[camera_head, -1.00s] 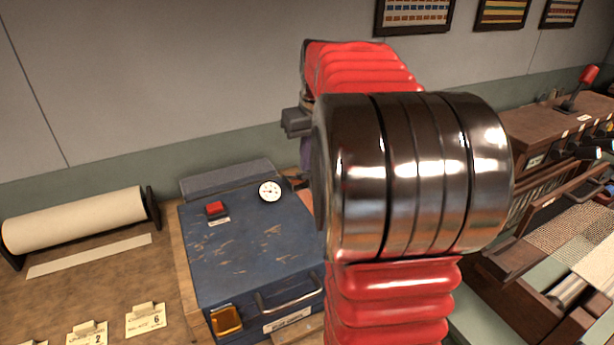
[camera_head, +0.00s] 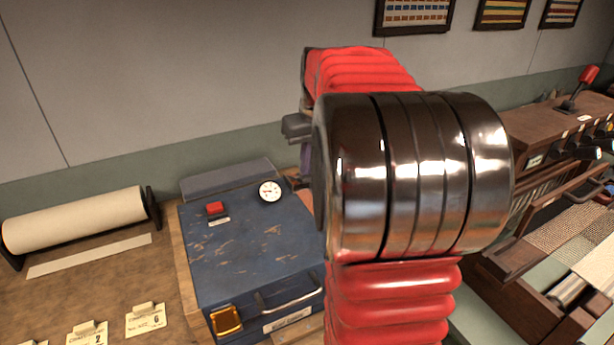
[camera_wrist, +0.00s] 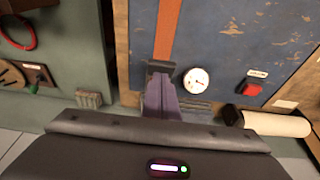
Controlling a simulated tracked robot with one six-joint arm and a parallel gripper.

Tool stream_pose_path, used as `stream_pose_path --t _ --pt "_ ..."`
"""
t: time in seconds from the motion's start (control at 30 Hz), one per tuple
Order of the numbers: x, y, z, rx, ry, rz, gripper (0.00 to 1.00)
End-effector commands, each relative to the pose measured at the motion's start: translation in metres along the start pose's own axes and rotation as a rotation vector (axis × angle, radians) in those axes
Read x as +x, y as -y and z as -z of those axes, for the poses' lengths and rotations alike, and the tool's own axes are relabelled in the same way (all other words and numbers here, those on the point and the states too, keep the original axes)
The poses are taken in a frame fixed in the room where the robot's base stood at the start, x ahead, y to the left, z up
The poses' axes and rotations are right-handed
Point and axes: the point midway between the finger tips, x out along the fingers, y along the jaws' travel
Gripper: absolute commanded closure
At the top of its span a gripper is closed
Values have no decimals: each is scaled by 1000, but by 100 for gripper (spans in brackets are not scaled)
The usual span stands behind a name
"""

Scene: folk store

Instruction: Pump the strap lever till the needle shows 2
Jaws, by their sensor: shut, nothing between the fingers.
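The scuffed blue case (camera_head: 250,245) stands on the bench, with a white round gauge (camera_head: 269,191) near its back right corner. The gauge also shows in the wrist view (camera_wrist: 197,81); its numbers are too small to read. An orange-brown strap (camera_wrist: 167,30) runs along the case beside the gauge. My gripper (camera_wrist: 160,68) is shut and empty, its purple-grey fingers reaching the strap's near end by the gauge. I cannot tell whether they touch it. In the head view my arm hides the fingertips and most of the strap; no separate lever is clearly visible.
The case also has a red button (camera_head: 215,208), a metal handle (camera_head: 290,292) and a yellow-orange piece (camera_head: 227,320). A paper roll (camera_head: 75,220) and price cards (camera_head: 146,318) lie left. A wooden loom-like machine (camera_head: 560,130) stands right.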

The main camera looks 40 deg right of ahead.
Motion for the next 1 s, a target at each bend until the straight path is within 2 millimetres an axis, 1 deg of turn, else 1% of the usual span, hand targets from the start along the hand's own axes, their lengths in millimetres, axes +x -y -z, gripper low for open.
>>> stream_pose_path --t 0.87,1.0 --pt "30 0 -13 1 3 1 100" --pt "29 0 -12 1 2 1 100"
